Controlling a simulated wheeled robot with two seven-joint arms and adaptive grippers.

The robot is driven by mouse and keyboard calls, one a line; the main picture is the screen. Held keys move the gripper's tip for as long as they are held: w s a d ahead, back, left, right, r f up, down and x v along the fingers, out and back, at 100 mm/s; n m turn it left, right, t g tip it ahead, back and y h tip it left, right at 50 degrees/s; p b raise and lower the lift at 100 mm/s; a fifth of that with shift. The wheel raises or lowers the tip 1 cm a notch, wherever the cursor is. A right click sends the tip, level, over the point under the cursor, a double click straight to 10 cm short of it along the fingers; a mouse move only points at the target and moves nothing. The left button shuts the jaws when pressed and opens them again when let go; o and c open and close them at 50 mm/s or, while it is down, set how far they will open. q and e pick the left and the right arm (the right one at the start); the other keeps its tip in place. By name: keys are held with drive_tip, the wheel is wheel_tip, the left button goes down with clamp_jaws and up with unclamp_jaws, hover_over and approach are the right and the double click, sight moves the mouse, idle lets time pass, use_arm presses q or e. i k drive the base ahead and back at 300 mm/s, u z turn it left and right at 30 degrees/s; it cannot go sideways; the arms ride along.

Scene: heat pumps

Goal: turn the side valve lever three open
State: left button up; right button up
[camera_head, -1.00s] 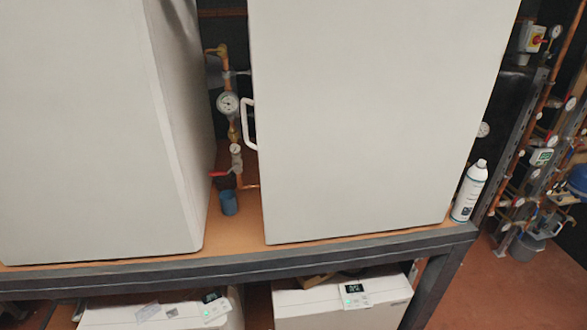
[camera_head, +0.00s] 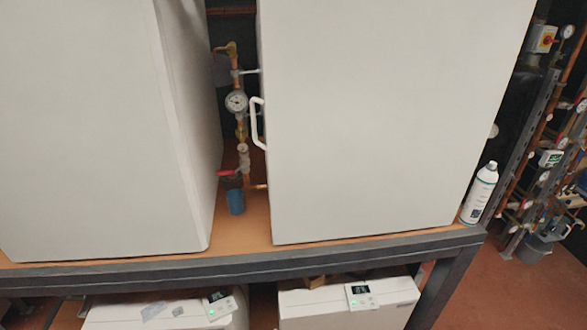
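Between the two large white units, copper pipework with a round gauge (camera_head: 237,102) runs down to the shelf. A small red lever (camera_head: 227,173) sticks out to the left low on this pipework. More pipework with several round gauges and small red parts stands at the right edge, behind the rack; I cannot tell which part is side valve lever three. Neither of my grippers is in view.
A left white unit (camera_head: 90,130) and a right white unit (camera_head: 390,120) with a white handle (camera_head: 258,124) stand on the shelf (camera_head: 240,236). A blue cup (camera_head: 236,202) sits between them. A spray can (camera_head: 479,193) stands at the right end. Red floor (camera_head: 500,290) is clear at lower right.

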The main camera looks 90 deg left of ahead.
sight(244, 167)
drive_tip(key=z, duration=0.2)
drive_tip(key=k, duration=1.2)
drive_tip(key=u, duration=0.8)
